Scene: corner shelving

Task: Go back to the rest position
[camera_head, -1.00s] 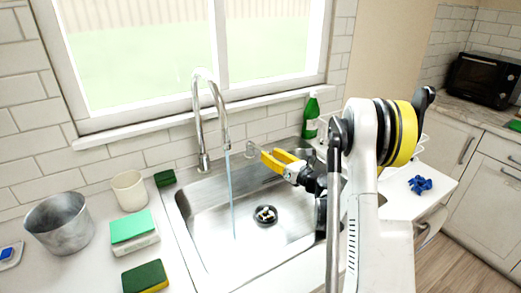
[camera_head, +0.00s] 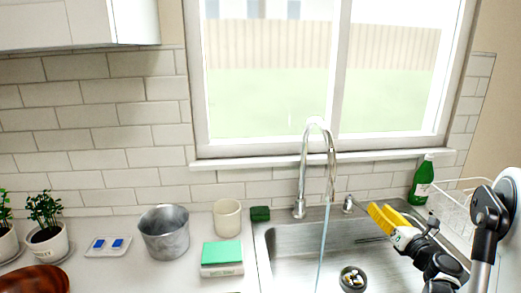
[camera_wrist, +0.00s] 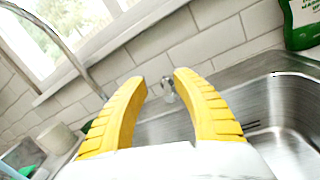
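My gripper (camera_head: 376,212) has yellow fingers and is over the right part of the steel sink (camera_head: 285,245) in the head view, near the back wall. In the wrist view my gripper (camera_wrist: 158,85) shows two yellow fingers spread apart with nothing between them. The faucet (camera_head: 303,170) stands behind the sink, with a stream of water (camera_head: 321,245) falling from it. The small soap pump (camera_wrist: 168,88) behind the sink shows between the fingers in the wrist view.
A green bottle (camera_head: 422,182) and a wire rack (camera_head: 455,205) stand at the right. A metal bucket (camera_head: 165,235), a cream cup (camera_head: 227,218), a green-topped box (camera_head: 221,255) and a dark green sponge (camera_head: 260,214) are left of the sink. Potted plants (camera_head: 46,240) stand farther left.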

